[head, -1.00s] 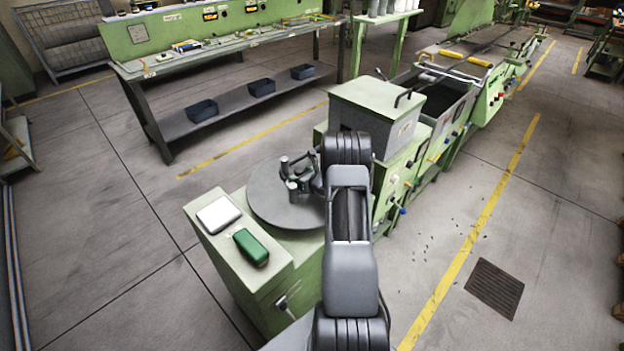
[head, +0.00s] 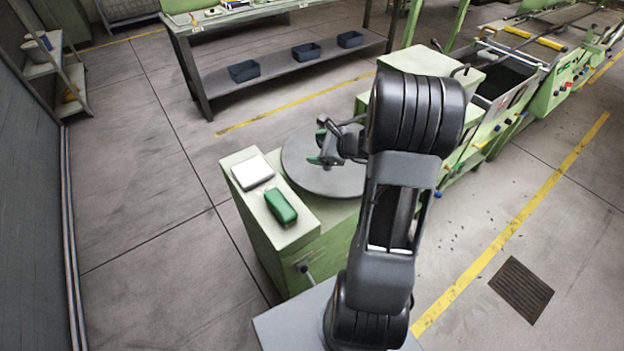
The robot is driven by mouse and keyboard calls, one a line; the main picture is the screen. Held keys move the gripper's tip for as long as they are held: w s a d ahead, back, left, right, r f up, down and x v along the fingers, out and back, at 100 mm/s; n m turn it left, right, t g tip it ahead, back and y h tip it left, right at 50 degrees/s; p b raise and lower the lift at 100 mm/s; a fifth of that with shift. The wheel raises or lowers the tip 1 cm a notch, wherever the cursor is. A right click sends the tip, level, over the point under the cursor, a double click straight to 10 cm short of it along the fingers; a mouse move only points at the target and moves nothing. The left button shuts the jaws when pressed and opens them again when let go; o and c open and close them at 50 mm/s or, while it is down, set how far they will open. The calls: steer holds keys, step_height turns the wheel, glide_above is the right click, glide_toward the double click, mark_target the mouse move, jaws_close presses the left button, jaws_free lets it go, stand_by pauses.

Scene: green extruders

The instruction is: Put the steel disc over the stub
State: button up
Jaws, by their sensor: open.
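My gripper (head: 326,141) is open above the large round grey plate (head: 306,174) on the near end of the green machine. Its two fingers point left and are spread apart, with nothing visible between them. I cannot make out a separate small steel disc or a stub; either may be hidden behind my gripper or arm. The round plate lies flat, and my arm covers its right part. I cannot tell whether the gripper touches anything there.
A white-topped box (head: 253,173) and a green case (head: 281,206) lie on the machine's ledge, left of the plate. A workbench (head: 270,20) with several dark blue bins stands behind. A floor grate (head: 521,289) is at right. The floor at left is open.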

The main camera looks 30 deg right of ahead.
steer(key=s+a+r+n+g, duration=0.2)
steer(key=s+a+r+n, duration=0.1)
steer(key=a+n, duration=0.25)
steer(key=s+a+r+n+g, duration=0.2)
steer(key=s+a+n+g, duration=0.1)
steer(key=a+n, duration=0.3)
steer(key=s+a+r+n+h, duration=0.1)
steer(key=s+r+n+h, duration=0.1)
steer(key=s+n, duration=0.4)
steer(key=s+a+r+n+g+h, duration=0.1)
steer(key=s+r+n+h, duration=0.2)
steer(key=s+n, duration=0.4)
steer(key=shift+a+r+h, duration=0.15)
steer(key=shift+a+h, duration=0.15)
steer(key=shift+h, duration=0.2)
steer(key=shift+n, duration=0.25)
